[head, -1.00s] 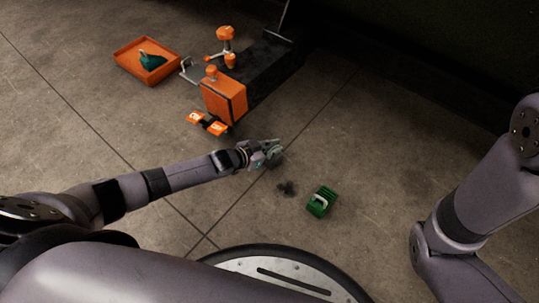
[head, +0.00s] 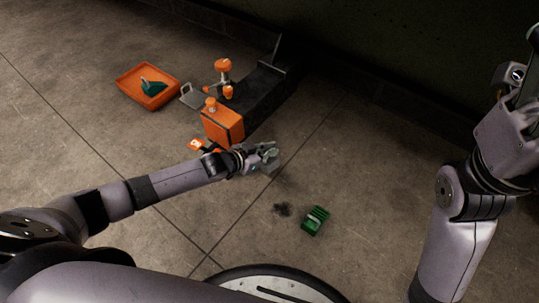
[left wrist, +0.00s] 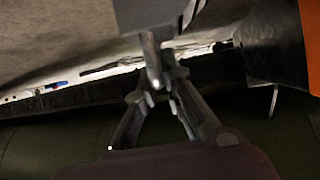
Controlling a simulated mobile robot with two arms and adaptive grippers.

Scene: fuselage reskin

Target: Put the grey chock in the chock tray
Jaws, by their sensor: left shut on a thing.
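My left gripper (head: 270,156) is shut on the grey chock (head: 270,166), held above the floor right of the orange machine. The chock is small and partly hidden by the fingers. The orange chock tray (head: 128,84) lies on the floor at the upper left, with a teal chock (head: 154,88) inside. My right arm stands at the right edge, and its hand is only partly in view.
An orange and black wheeled machine (head: 223,126) stands between the left gripper and the tray. A green ridged block (head: 315,220) lies on the floor in front, beside a dark patch (head: 282,209). A dark wall runs along the back. The floor right of the gripper is clear.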

